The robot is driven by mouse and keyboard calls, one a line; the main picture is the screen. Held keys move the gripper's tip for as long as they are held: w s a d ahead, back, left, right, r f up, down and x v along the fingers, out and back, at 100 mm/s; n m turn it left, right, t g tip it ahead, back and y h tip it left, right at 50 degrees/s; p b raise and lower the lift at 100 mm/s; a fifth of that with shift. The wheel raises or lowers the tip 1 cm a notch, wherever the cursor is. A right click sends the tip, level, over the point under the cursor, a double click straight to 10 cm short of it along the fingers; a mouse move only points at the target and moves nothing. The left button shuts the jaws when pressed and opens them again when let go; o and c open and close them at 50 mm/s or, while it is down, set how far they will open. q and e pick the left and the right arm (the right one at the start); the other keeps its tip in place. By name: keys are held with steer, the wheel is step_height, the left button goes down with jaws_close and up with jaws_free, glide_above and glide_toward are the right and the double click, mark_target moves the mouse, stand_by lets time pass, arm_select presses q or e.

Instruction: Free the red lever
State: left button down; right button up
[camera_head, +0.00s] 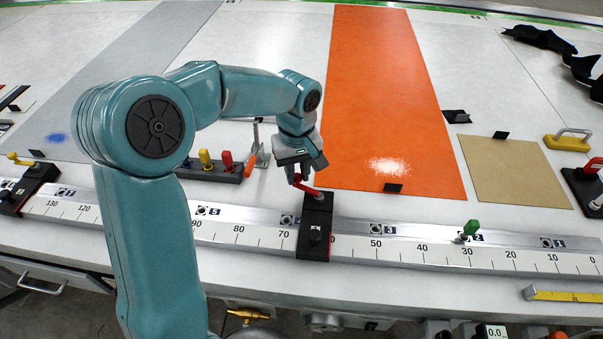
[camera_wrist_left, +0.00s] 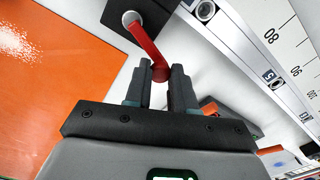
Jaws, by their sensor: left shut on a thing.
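The red lever (camera_head: 308,188) is mounted on a black block (camera_head: 316,225) that sits across the ruled rail near the middle of the table. In the left wrist view the lever (camera_wrist_left: 146,42) runs from a round pivot on the black block (camera_wrist_left: 152,18) down between my fingers. My left gripper (camera_head: 294,178) is shut on the lever's free end; its two fingers (camera_wrist_left: 161,78) stand on either side of it. The exact contact is partly hidden by the fingers. My right gripper is in neither view.
The numbered rail (camera_head: 420,252) runs along the table front, with a green peg (camera_head: 471,228) on it. A dark holder (camera_head: 215,173) with yellow and red pegs stands left of my gripper. An orange sheet (camera_head: 385,100) and a tan plate (camera_head: 512,170) lie flat behind the rail.

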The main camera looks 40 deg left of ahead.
arm_select(q)
steer(key=shift+s+d+n+b, duration=0.15)
steer(key=shift+s+n+b, duration=0.25)
steer(key=shift+n, duration=0.4)
steer(key=shift+s+d+n+b, duration=0.1)
steer(key=shift+s+n+b, duration=0.3)
steer(key=shift+n, duration=0.4)
steer(key=c, duration=0.9)
jaws_free()
steer(key=shift+c, duration=0.2)
steer(key=shift+r, duration=0.1)
step_height(320, 180, up, 16)
steer(key=p, duration=0.1)
steer(key=shift+r, duration=0.1)
